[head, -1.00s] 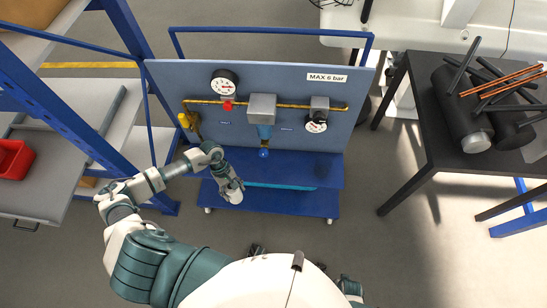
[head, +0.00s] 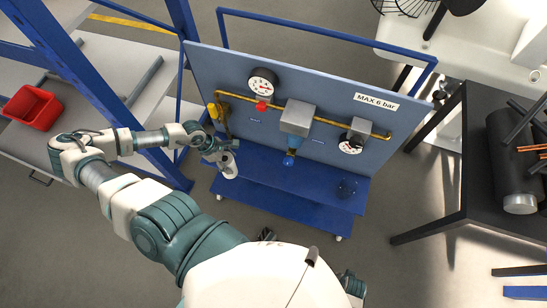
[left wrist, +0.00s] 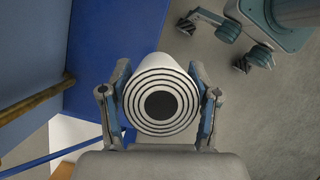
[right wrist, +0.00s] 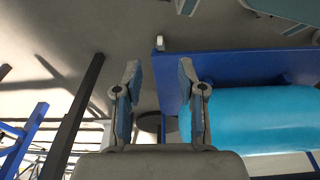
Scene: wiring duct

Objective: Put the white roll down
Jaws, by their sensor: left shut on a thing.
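The white roll (left wrist: 160,98) is between the two fingers of my left gripper (left wrist: 160,100), which is shut on it. Its end shows dark rings around a black centre and faces the left wrist camera. In the head view the white roll (head: 228,165) is at my left gripper (head: 222,150), over the left end of the blue shelf (head: 290,188) of the test stand. I cannot tell whether it touches the shelf. My right gripper (right wrist: 160,90) is open and empty in the right wrist view, below the stand's blue edge.
The stand's upright panel (head: 330,105) carries gauges, a brass pipe and a yellow valve (head: 213,111) close to my left gripper. A large cyan cylinder (right wrist: 260,118) shows in the right wrist view. A red bin (head: 32,108) is at left; a black table (head: 465,170) is at right.

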